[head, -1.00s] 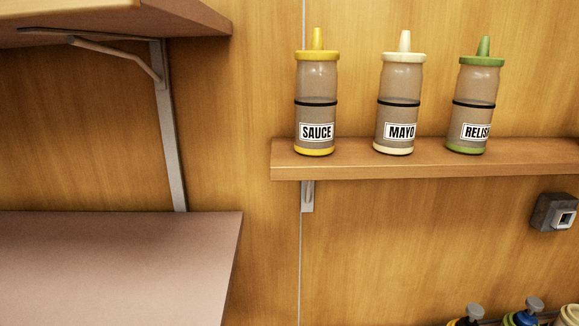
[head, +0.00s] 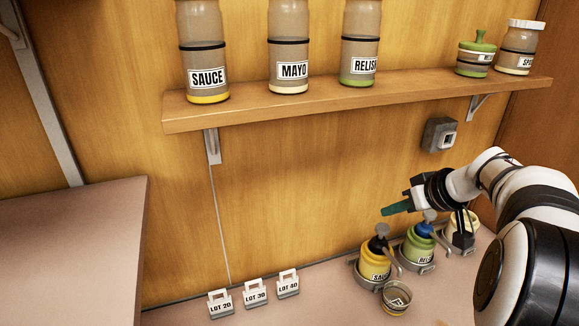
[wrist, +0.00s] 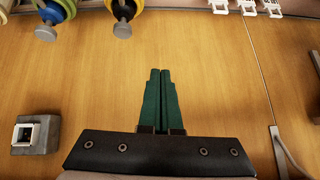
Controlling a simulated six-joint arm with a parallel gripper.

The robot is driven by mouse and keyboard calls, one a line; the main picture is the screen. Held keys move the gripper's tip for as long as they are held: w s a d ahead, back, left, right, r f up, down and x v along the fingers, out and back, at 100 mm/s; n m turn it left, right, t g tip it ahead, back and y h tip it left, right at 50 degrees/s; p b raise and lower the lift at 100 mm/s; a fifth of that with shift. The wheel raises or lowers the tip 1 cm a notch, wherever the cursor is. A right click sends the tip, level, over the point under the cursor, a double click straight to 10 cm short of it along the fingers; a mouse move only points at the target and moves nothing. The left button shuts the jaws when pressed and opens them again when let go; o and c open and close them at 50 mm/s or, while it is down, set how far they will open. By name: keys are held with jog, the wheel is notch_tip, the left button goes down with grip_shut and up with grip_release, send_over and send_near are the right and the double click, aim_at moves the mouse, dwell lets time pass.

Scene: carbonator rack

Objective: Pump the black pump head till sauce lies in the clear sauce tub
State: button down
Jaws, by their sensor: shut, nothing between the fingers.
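The yellow sauce dispenser (head: 374,262) stands at the back of the counter. Its black pump head (head: 377,243) has a grey knob on top and a spout angled down to the right. The clear sauce tub (head: 397,298) stands in front of it, below the spout; its contents are too small to tell. The black pump head also shows at the top of the wrist view (wrist: 122,11). My gripper (head: 384,211) is shut and empty, its green fingers pointing left, a little above the pump's knob and apart from it. The fingertips (wrist: 160,71) are together in the wrist view.
A green relish dispenser (head: 419,249) with a blue pump stands right beside it, then a cream dispenser (head: 463,232). Several lot tags (head: 254,293) stand to the left. A shelf (head: 330,103) with bottles hangs above; a grey wall box (head: 440,134) is below it.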

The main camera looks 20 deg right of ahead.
jog(key=d+h, duration=0.1)
jog(key=d, duration=0.5)
jog(key=shift+s+d+n+t, duration=0.3)
jog(key=shift+d+t, duration=0.05)
jog(key=shift+t, duration=0.05)
send_over(382, 224)
jog(key=s, duration=0.2)
jog(key=f, duration=0.7)
jog(key=shift+s+f, duration=0.2)
notch_tip(382, 224, down, 3)
jog(key=shift+s+r, duration=0.15)
jog(key=shift+r, duration=0.05)
jog(key=shift+f, duration=0.55)
